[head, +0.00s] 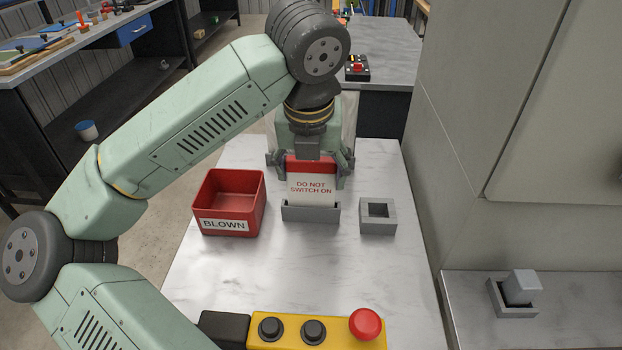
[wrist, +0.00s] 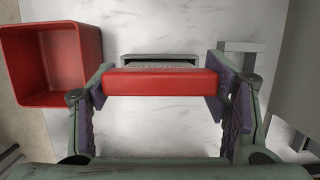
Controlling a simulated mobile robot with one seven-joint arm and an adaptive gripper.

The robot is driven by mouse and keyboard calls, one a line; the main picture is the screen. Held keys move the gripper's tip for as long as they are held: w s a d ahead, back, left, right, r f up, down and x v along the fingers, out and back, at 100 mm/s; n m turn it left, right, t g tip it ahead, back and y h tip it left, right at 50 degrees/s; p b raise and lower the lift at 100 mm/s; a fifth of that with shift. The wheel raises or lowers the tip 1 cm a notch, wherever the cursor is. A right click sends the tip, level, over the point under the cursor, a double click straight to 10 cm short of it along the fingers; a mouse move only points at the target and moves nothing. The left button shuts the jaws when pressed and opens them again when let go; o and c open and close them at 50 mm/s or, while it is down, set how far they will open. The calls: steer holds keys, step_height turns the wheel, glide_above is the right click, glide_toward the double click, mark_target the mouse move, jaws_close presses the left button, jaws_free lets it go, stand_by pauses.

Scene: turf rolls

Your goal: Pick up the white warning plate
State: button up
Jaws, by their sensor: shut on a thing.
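The white warning plate (head: 311,187) has a red top edge and red letters reading "DO NOT SWITCH ON". It stands upright at a grey slotted holder (head: 311,214) on the marble-topped table. The holder hides its lower edge in the head view, and I cannot tell whether it is still seated in the slot. My gripper (head: 311,165) is above and around the plate's top, shut on its two side ends. In the wrist view the plate's red top edge (wrist: 161,82) spans between the finger pads, with the holder (wrist: 158,60) just beyond it.
A red bin marked "BLOWN" (head: 229,203) stands left of the holder. A grey square socket block (head: 377,216) stands to the right. A yellow control box (head: 340,331) with black knobs and a red button is at the front. A tall grey cabinet (head: 520,110) bounds the right side.

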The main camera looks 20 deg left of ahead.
steer(key=c, duration=0.4)
steer(key=shift+o, duration=0.2)
steer(key=shift+r, duration=0.15)
